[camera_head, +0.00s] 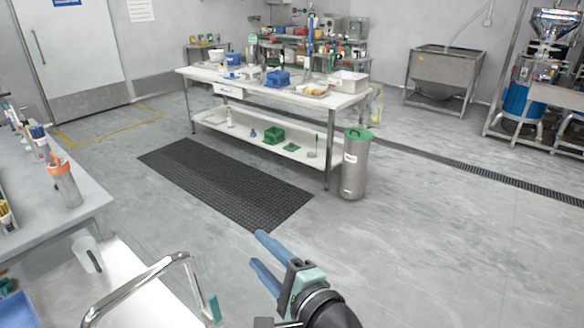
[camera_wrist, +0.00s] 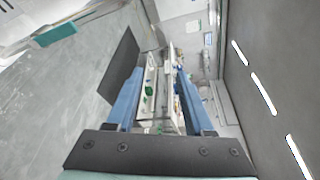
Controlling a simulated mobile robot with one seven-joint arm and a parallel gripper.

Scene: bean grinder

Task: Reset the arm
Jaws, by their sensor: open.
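My gripper (camera_head: 262,258) is at the bottom middle of the head view, with its two blue fingers spread apart. It is open, with nothing between the fingers. In the wrist view the fingers (camera_wrist: 158,105) frame the far workbench, which lies well beyond them. My gripper hangs in free air over the grey floor, apart from every object. The curved metal handle (camera_head: 160,268) of a cart stands to its left, without contact that I can see.
A black mat (camera_head: 225,185) lies before the white workbench (camera_head: 345,98). A steel bin with a green lid (camera_head: 354,165) stands beside the bench. Floor at the right is clear.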

